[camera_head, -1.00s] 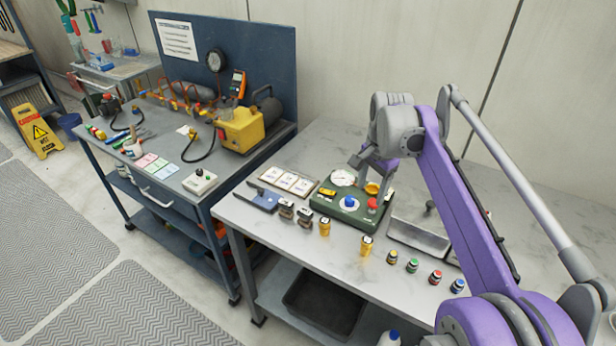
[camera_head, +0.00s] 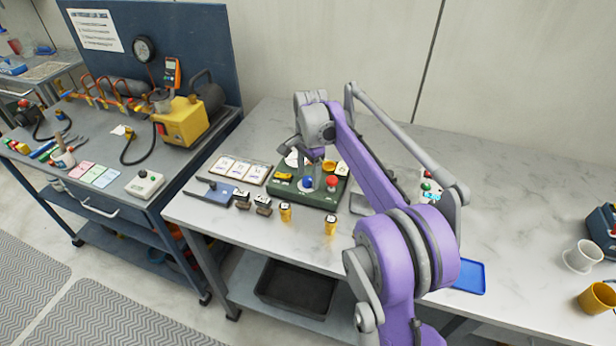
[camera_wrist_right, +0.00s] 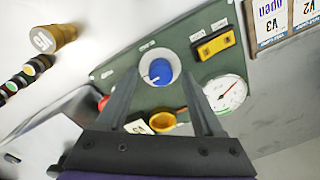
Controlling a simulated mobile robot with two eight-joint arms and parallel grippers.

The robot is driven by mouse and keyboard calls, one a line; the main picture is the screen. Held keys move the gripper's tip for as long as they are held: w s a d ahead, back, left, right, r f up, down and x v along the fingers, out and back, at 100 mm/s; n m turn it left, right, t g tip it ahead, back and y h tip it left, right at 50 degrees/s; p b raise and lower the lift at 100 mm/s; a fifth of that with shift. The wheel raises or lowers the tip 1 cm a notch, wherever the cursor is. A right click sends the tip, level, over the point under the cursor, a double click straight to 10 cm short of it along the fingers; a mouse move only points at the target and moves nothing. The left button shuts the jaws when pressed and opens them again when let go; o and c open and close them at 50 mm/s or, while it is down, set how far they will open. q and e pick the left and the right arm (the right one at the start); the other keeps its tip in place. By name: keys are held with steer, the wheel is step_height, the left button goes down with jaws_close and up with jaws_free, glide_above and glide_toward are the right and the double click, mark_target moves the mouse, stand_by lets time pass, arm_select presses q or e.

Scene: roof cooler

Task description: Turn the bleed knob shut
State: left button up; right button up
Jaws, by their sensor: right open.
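A green panel box (camera_head: 320,198) stands on the right bench. On it is a blue knob (camera_head: 307,183) on a round white dial, likely the bleed knob. Beside it are a red knob (camera_head: 332,182), a yellow cup-like part and a white gauge. In the right wrist view the blue knob (camera_wrist_right: 159,71) shows with its pointer mark, between and beyond the fingertips. My right gripper (camera_wrist_right: 162,78) is open and empty over the box, the fingers on either side of the knob in the picture. Contact cannot be told. My left gripper is out of view.
Small yellow-capped parts (camera_head: 286,212) stand in front of the box. Cards (camera_head: 240,168) lie to its left. My right arm hides some bench to the right. A yellow pump (camera_head: 182,122) stands on the left bench. The right bench's back is mostly clear.

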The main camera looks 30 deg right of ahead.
steer(key=shift+f, duration=0.35)
jaws_close()
